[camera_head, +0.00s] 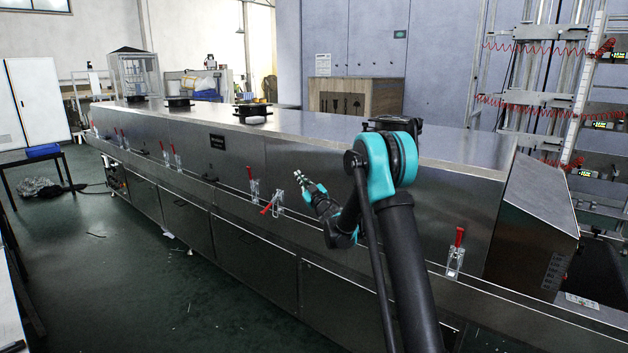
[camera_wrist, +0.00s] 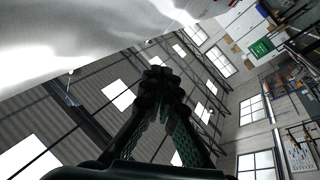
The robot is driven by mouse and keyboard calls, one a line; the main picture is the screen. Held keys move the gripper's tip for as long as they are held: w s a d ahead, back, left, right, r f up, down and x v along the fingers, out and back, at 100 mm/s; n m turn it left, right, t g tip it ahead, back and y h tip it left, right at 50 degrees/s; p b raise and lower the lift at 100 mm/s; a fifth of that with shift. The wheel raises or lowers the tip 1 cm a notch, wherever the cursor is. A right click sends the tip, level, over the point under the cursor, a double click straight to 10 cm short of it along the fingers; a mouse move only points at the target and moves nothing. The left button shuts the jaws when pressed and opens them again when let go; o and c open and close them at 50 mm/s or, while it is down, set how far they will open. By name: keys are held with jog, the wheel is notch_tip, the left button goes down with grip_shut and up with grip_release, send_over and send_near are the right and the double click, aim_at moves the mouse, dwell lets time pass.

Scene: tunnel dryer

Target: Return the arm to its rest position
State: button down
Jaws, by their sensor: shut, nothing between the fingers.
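My gripper (camera_head: 301,178) is at the end of my black and teal arm, in front of the long steel tunnel dryer (camera_head: 330,141). It is shut and empty, and it points up and to the left in the head view. In the wrist view my gripper (camera_wrist: 158,85) shows its two dark fingers meeting at the tips, with the roof behind them. The arm is bent at a teal elbow above the dryer's front side. I cannot tell whether the gripper touches the dryer.
A rack with red coiled hoses (camera_head: 540,100) is behind. The green floor (camera_head: 130,255) at left is mostly free.

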jog(key=s+d+m+h, duration=0.3)
jog(key=d+h, duration=0.1)
jog(key=d, duration=0.2)
jog(key=s+d+m+h, duration=0.3)
jog(key=d+h, duration=0.1)
jog(key=d, duration=0.3)
jog(key=s+d+f+m+g+h, duration=0.3)
jog(key=s+d+f+g+h, duration=0.15)
jog(key=s+d, duration=0.6)
jog(key=s+f+g, duration=0.3)
jog(key=s+f, duration=0.2)
jog(key=s, duration=0.8)
jog(key=s+f+m+g+y, duration=0.1)
jog(key=s+f+g, duration=0.2)
jog(key=s, duration=1)
jog(key=s+d+f+m+g, duration=0.1)
jog(key=s+f+g, duration=0.3)
jog(key=s+f, duration=0.4)
jog(key=s, duration=0.5)
jog(key=shift+f, duration=0.35)
jog(key=shift+w+d, duration=0.1)
